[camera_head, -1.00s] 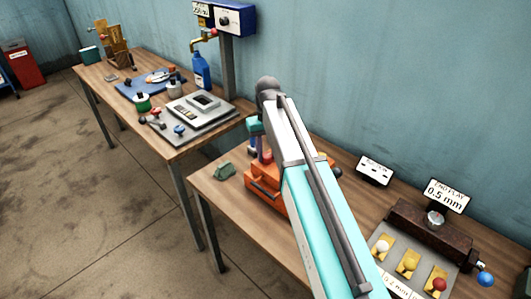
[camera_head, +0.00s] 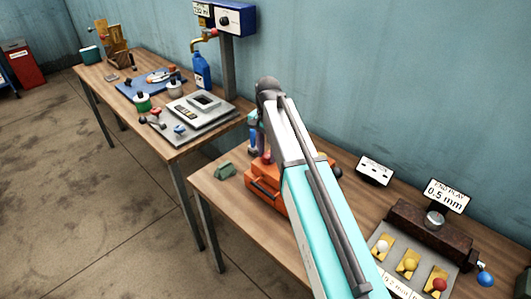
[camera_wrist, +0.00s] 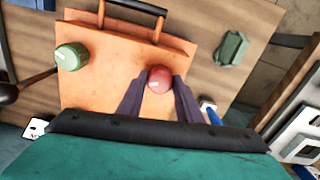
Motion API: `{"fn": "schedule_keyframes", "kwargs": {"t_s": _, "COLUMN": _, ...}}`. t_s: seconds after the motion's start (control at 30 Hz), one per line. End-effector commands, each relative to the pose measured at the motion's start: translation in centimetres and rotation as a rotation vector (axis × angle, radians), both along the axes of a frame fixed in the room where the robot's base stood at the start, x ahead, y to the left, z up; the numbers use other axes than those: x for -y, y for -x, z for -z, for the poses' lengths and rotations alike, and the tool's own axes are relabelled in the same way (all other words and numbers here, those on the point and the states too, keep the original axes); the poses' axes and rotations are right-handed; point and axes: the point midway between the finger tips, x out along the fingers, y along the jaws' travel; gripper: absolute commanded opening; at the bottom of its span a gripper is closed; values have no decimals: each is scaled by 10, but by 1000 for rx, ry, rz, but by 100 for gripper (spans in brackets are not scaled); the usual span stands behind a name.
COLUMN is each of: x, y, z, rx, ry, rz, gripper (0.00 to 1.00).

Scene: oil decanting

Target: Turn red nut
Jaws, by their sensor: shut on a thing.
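The red nut (camera_wrist: 159,79) is a round red knob over the orange plate-like body, seen from above in the wrist view. My gripper (camera_wrist: 160,84) has its two dark fingers on either side of the nut, shut on it. A green round knob (camera_wrist: 71,57) stands on the same orange body, left of the nut. In the head view the orange body (camera_head: 262,196) sits on the near bench. My arm hides much of it there, and the grip on the nut is not clear in that view.
A dark handle (camera_wrist: 135,7) sticks out from the orange body's edge. A small green block (camera_head: 225,170) lies on the bench beside it. A plate with coloured knobs (camera_head: 398,278) and a dark block (camera_head: 425,225) stand at the right. The other bench (camera_head: 200,145) holds several tools.

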Motion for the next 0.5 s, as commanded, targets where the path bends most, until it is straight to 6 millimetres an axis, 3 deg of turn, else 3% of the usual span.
{"fn": "schedule_keyframes", "kwargs": {"t_s": 0.5, "x": 0, "y": 0, "z": 0, "rx": 0, "ry": 0, "rz": 481, "gripper": 10}}
